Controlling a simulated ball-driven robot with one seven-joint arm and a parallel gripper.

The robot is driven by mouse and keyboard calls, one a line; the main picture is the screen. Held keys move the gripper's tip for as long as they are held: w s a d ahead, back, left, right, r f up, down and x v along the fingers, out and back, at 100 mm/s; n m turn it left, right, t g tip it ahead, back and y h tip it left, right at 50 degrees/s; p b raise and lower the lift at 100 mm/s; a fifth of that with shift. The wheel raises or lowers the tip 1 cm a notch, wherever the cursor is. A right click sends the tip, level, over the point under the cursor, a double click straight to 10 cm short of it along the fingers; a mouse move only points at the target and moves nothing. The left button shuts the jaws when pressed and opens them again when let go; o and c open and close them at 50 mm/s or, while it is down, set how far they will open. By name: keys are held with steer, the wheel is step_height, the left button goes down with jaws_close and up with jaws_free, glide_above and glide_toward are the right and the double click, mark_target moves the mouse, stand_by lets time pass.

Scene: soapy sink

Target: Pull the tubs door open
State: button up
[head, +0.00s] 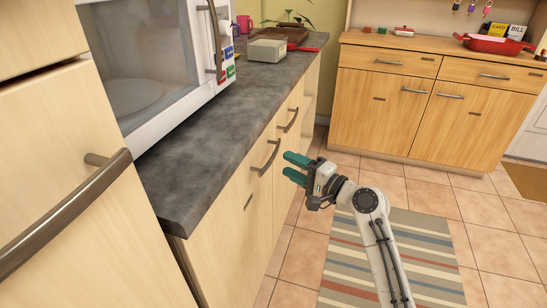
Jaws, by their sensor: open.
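The lower cabinet under the grey counter has two light wood doors with metal bar handles. The nearer door (222,232) has its handle (266,158) close to my gripper. The farther door (284,148) has its handle (290,120) beyond it. Both doors look shut. A small dark plate (248,202) sits on the nearer door, too small to read, so I cannot tell which door is the tubs door. My gripper (287,166) is open and empty, its teal fingers pointing left toward the nearer handle, apart from it.
A microwave (150,62) stands on the counter (215,108). A grey box (267,51) and a red-handled item sit farther back. A large door handle (68,212) is at the near left. Another wooden cabinet (385,115) stands at the back right. A striped rug (425,255) covers open tiled floor.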

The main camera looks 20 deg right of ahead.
mark_target(274, 157)
steer(key=x, duration=0.6)
steer(key=shift+w+a+b, duration=0.2)
steer(key=shift+w+b, duration=0.05)
steer(key=shift+b, duration=0.15)
steer(key=shift+c, duration=0.3)
jaws_close()
